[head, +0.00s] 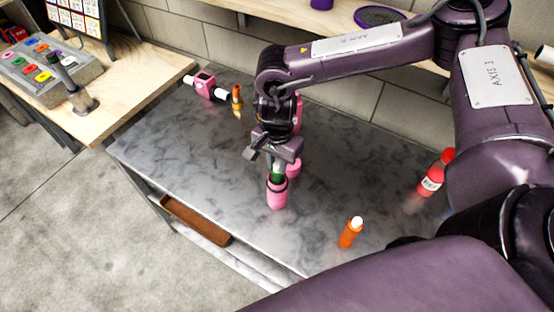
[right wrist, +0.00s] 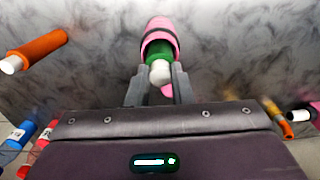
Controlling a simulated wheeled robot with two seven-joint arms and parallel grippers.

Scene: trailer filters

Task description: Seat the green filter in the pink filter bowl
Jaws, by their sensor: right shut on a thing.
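The pink filter bowl (head: 277,196) stands upright on the grey metal bench, with a dark band near its rim. The green filter (head: 277,174) is partly inside its mouth, with a green length showing above the rim. My right gripper (head: 277,163) is directly above the bowl, shut on the filter. In the right wrist view the filter (right wrist: 160,50) has a white end between the fingers of the gripper (right wrist: 159,78), and its far part is hidden inside the bowl (right wrist: 157,27). How deep it sits is hidden. My left gripper is not in view.
A pink part (head: 294,168) stands close behind the bowl. A brown tray (head: 195,220) sits below the front edge.

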